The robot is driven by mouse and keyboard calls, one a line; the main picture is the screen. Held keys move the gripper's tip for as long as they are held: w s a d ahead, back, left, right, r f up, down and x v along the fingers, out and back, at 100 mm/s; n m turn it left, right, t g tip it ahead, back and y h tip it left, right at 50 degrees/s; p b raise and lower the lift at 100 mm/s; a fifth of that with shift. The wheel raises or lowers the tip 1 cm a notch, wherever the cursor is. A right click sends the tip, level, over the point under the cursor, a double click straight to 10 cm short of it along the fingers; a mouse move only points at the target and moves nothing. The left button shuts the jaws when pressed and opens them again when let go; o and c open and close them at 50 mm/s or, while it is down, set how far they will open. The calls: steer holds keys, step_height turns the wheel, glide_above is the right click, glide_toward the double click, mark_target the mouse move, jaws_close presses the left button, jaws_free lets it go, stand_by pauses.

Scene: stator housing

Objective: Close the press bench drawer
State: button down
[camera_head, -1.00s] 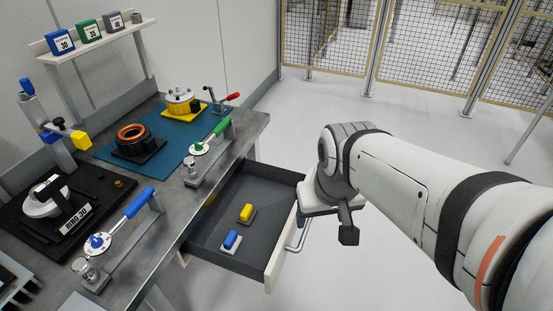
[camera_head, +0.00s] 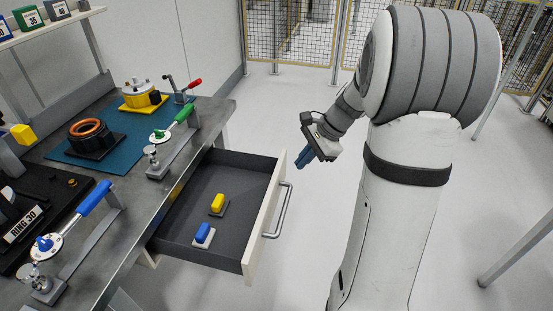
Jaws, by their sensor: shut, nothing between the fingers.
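The press bench drawer (camera_head: 232,228) stands pulled out from under the bench, with its dark tray showing. A yellow-topped block (camera_head: 217,204) and a blue-topped block (camera_head: 203,234) lie in it. Its pale front carries a metal bar handle (camera_head: 283,211). My gripper (camera_head: 303,161) is to the right of the drawer front, apart from the handle. Its blue-grey fingers are shut with nothing between them and point down and left.
The metal bench (camera_head: 140,199) holds a yellow fixture (camera_head: 141,95), a dark ring with an orange rim (camera_head: 90,132), a green-handled tool (camera_head: 176,122) and a blue-handled tool (camera_head: 77,217). A mesh fence (camera_head: 290,40) stands behind.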

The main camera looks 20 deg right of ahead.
steer(key=w+d+f+m+t+y+b, duration=0.2)
steer(key=w+d+f+m+t+b, duration=0.1)
steer(key=w+d+f+m, duration=0.6)
steer(key=n+b, duration=0.1)
steer(key=b, duration=0.1)
glide_toward(282, 178)
steer(key=d+f+x, duration=0.1)
steer(key=x, duration=0.4)
steer(key=shift+w+a, duration=0.3)
steer(key=shift+a, duration=0.35)
